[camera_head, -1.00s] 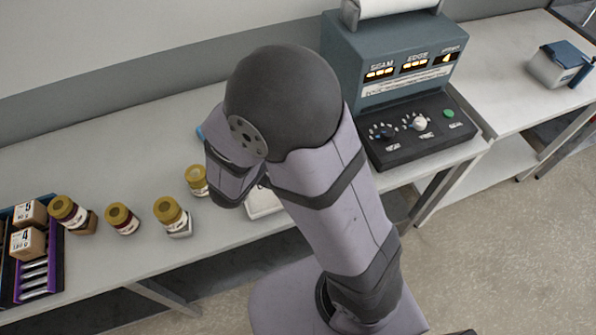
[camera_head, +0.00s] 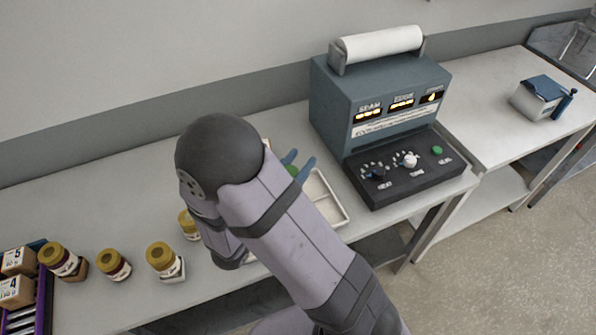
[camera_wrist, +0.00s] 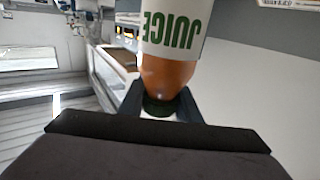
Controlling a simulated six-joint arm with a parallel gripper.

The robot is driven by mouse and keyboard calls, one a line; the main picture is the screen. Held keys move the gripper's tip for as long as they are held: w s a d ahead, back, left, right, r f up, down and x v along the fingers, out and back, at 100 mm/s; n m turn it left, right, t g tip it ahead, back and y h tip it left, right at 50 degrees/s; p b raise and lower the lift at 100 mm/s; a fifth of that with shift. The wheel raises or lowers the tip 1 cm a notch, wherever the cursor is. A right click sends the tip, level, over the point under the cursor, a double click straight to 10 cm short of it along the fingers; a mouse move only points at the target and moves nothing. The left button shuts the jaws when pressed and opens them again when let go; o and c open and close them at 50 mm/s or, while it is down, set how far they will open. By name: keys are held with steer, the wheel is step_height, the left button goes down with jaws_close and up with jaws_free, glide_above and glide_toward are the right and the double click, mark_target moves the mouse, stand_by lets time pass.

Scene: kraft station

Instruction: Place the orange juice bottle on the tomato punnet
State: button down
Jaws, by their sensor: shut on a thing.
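The orange juice bottle (camera_wrist: 168,72) has an orange body, a white label reading JUICE and a dark green cap. In the wrist view it hangs by its neck between the dark fingers of my gripper (camera_wrist: 160,104), which is shut on it. In the head view the blue fingertips of my gripper (camera_head: 299,168) show just right of my arm, with a bit of green between them; my arm hides most of the bottle. I cannot make out the tomato punnet in either view.
A white divided tray (camera_head: 342,220) lies on the bench, partly behind my arm. A teal sealing machine (camera_head: 335,115) stands right of it. Several yellow-lidded jars (camera_head: 113,264) and a purple crate (camera_head: 42,310) with boxes are at the left. The bench behind the jars is clear.

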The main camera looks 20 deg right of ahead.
steer(key=shift+f, duration=1.7)
steer(key=c, duration=1.3)
jaws_free()
steer(key=b+v, duration=0.4)
steer(key=v, duration=0.8)
